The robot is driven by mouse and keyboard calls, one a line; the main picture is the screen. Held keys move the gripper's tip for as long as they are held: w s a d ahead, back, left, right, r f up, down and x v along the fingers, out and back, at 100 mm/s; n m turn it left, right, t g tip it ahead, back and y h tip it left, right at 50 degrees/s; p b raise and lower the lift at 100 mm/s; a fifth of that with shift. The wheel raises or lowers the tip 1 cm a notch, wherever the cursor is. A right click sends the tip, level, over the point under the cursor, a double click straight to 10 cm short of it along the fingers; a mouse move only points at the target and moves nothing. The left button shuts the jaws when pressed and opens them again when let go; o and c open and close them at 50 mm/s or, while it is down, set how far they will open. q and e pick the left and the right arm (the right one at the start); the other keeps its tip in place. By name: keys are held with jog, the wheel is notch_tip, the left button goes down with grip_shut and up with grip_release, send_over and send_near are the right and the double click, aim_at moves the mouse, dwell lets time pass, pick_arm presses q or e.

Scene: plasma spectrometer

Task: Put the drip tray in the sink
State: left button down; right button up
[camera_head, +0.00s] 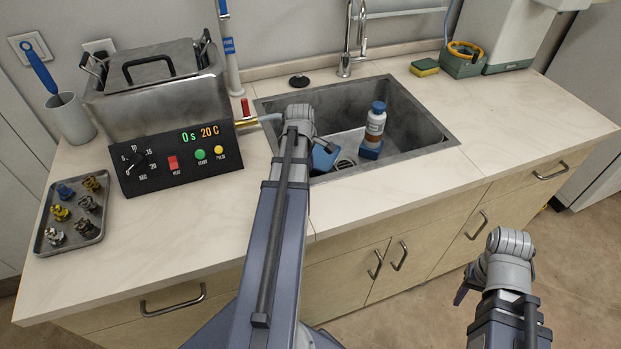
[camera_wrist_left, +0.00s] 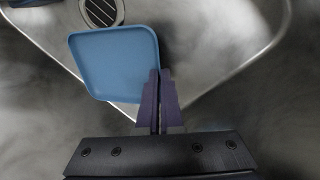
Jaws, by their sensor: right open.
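The drip tray (camera_wrist_left: 115,60) is a flat, light blue square with a raised rim and rounded corners. It is inside the sink (camera_head: 418,112), where part of it (camera_head: 324,157) shows below my left gripper (camera_head: 318,140). In the left wrist view, the fingers of my left gripper (camera_wrist_left: 158,85) are together on the tray's edge near one corner, shut on it. Whether the tray touches the sink floor I cannot tell. My right gripper (camera_head: 492,278) is open and empty, in front of the cabinet.
A brown-and-white bottle (camera_head: 375,125) with a blue cap stands in the sink on a blue base. The drain (camera_wrist_left: 102,10) is beside the tray. A faucet (camera_head: 347,45) stands behind the sink. Left are a heated bath (camera_head: 170,130) and a fittings tray (camera_head: 98,232).

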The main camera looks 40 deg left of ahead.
aim_at(311, 177)
pick_arm(q)
jog(key=b+x, duration=0.3)
jog(key=shift+s+d+f, duration=0.1)
jog(key=shift+s+f, duration=0.25)
jog(key=shift+f, duration=0.1)
jog(key=shift+f+b, duration=0.1)
jog(key=shift+b, duration=0.3)
jog(key=c, duration=1.1)
grip_release()
jog(key=p+v, duration=1.2)
jog(key=shift+s, duration=0.1)
